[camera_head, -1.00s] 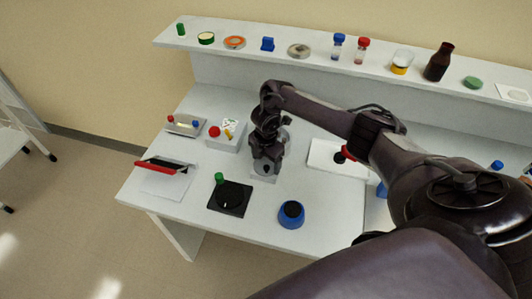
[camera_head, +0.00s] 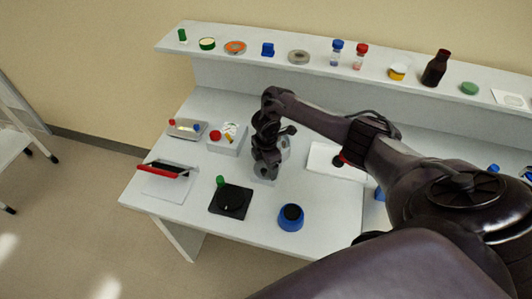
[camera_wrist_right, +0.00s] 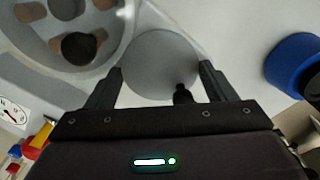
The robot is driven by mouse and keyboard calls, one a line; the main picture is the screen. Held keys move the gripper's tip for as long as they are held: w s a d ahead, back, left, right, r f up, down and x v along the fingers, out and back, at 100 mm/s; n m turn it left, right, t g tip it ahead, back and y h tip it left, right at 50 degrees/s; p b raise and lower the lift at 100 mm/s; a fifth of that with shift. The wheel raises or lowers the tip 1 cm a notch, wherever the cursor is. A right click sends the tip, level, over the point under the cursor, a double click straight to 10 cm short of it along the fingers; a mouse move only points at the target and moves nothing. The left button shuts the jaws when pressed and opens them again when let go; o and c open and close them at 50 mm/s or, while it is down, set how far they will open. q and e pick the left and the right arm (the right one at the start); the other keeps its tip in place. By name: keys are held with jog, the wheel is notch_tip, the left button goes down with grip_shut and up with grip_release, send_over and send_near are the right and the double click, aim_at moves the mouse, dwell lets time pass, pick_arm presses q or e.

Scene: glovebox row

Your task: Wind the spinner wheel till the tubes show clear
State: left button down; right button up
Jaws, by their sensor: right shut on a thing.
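The spinner is a grey wheel (camera_head: 284,147) on a small pale base (camera_head: 264,174), mostly hidden behind my right gripper in the head view. In the right wrist view the wheel (camera_wrist_right: 118,42) fills the top left, with a dark hub and several brownish-orange patches, perhaps the tubes. I cannot tell whether they are clear. My right gripper (camera_head: 265,172) reaches down at the spinner. Its fingers (camera_wrist_right: 160,80) are on either side of a round grey knob (camera_wrist_right: 160,62) beside the wheel's rim, and it is shut on it. My left gripper is out of view.
A black plate with a green knob (camera_head: 230,200) and a blue cup (camera_head: 291,217) stand in front of the spinner. A box with a red knob and dial (camera_head: 226,140) stands to the left. A white board (camera_head: 325,158) lies to the right. The shelf (camera_head: 330,68) behind holds several small items.

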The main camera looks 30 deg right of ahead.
jog(key=o, duration=1)
jog(key=shift+r, duration=0.1)
jog(key=shift+r, duration=0.35)
notch_tip(320, 180, up, 4)
jog(key=shift+r+b, duration=0.1)
jog(key=shift+b, duration=0.35)
jog(key=shift+d+r+p, duration=0.1)
jog(key=shift+r+p, duration=0.45)
jog(key=shift+r, duration=0.8)
